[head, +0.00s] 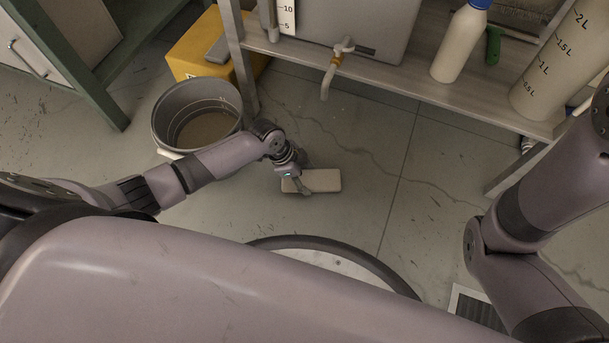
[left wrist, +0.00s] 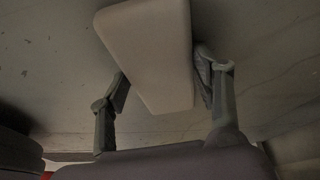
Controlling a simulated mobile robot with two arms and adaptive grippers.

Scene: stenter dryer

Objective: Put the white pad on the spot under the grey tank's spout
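The white pad (head: 321,181) is a pale flat block at the floor in the middle of the head view. My left gripper (head: 300,184) is at its left end. In the left wrist view the pad (left wrist: 155,50) sits between the two fingers of the left gripper (left wrist: 162,80), which appear to touch its sides. Whether the pad is slightly off the floor is hard to tell. The grey tank (head: 385,30) stands on the shelf, and its spout (head: 329,78) hangs over the shelf's front edge, beyond the pad. My right gripper is out of view.
A grey bucket (head: 197,112) stands left of my left gripper, before a yellow box (head: 205,55). The shelf (head: 400,78) holds a white bottle (head: 459,45) and a measuring jug (head: 555,70). Cracked bare floor (head: 350,135) lies between pad and shelf.

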